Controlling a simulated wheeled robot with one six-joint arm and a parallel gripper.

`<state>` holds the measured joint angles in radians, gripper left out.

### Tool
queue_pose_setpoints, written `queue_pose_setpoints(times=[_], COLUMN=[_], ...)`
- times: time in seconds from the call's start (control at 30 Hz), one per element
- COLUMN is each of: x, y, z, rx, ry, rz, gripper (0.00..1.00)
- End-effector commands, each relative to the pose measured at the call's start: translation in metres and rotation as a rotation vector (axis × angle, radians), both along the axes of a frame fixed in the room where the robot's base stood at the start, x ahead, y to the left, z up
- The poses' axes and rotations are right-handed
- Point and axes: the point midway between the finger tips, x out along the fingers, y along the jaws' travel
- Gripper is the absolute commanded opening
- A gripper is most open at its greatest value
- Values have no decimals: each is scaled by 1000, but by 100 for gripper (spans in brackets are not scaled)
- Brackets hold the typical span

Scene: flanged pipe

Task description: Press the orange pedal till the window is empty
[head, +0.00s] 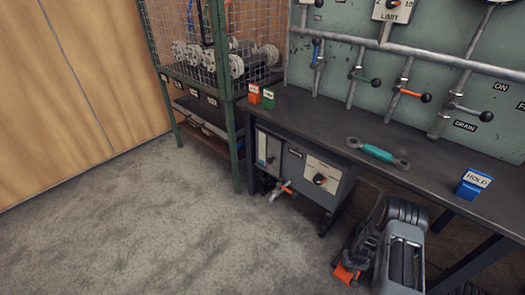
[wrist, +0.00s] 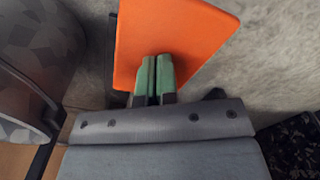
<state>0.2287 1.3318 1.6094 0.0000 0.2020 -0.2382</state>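The orange pedal (head: 344,273) is low on the floor in front of the bench, partly hidden by my arm in the head view. In the wrist view the orange pedal (wrist: 180,30) fills the top middle as a flat plate. My gripper (wrist: 157,60) has its two green fingers side by side with only a thin dark line between them, shut with nothing held. The fingertips overlap the pedal in the picture; I cannot tell if they touch it. A grey box (head: 305,170) under the bench has a pale narrow panel, perhaps the window; its contents are too small to read.
The dark bench (head: 330,125) carries a green-handled wrench (head: 378,152), a blue HOLD block (head: 472,183) and small red and green blocks. A wire-mesh rack (head: 215,60) stands behind left. The carpet floor (head: 150,220) at left is clear.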

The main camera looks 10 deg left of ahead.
Motion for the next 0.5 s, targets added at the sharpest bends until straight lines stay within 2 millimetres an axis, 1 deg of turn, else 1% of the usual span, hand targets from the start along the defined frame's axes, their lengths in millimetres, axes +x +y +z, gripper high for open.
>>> queue_pose_setpoints(times=[0.43,0.5], x=[1,1], y=[0,0], z=[-28,-27], rx=[-1,-1], ry=[-3,-4], rz=[0,0], gripper=[0,0])
